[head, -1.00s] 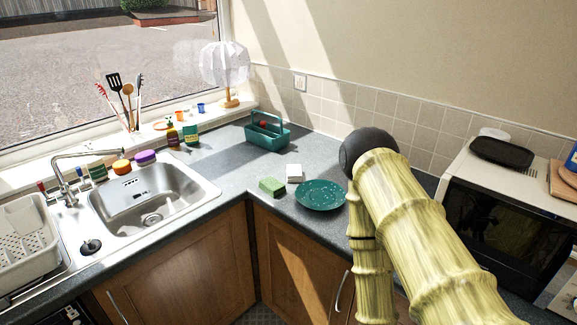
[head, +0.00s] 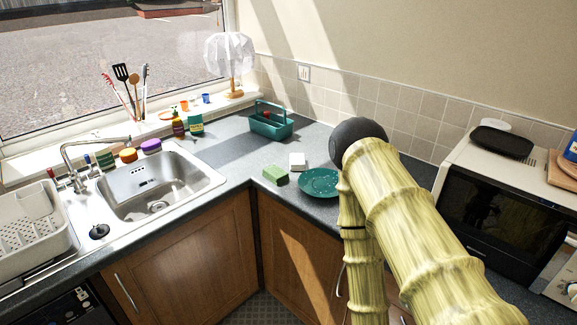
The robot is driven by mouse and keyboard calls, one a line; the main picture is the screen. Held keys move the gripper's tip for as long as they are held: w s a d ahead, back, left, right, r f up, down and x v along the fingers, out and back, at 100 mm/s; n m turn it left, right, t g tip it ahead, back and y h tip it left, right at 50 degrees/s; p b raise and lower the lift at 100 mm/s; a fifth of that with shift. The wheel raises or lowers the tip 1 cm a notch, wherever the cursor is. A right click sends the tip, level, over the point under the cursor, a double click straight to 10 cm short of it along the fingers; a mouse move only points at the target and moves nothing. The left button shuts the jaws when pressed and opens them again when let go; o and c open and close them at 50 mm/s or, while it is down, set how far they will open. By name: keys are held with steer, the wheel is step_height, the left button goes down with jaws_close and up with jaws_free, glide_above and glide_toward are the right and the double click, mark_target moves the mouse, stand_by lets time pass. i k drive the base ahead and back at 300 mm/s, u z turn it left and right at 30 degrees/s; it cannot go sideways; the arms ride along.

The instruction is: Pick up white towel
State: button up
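A small white folded piece (head: 297,160), which looks like the white towel, lies on the grey counter near the corner. A similar green piece (head: 276,177) lies just in front of it to the left, and a teal speckled plate (head: 318,183) is to its right. My arm, with a yellow bamboo-like surface, fills the right middle of the view and bends down in front of the counter. My gripper is out of the picture, below the frame or hidden, so what it holds cannot be seen.
A teal caddy (head: 270,125) stands behind the towel. The sink (head: 205,178) and dish rack (head: 30,225) are on the left. A microwave (head: 462,212) is on the right. Wooden cupboard doors (head: 190,255) front the counter. Open counter lies left of the towel.

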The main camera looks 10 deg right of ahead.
mark_target(297, 160)
steer(key=u, duration=0.45)
steer(key=k, duration=0.5)
steer(key=u, duration=0.9)
steer(key=i, duration=0.8)
steer(key=z, duration=0.65)
steer(key=i, duration=0.75)
steer(key=z, duration=0.8)
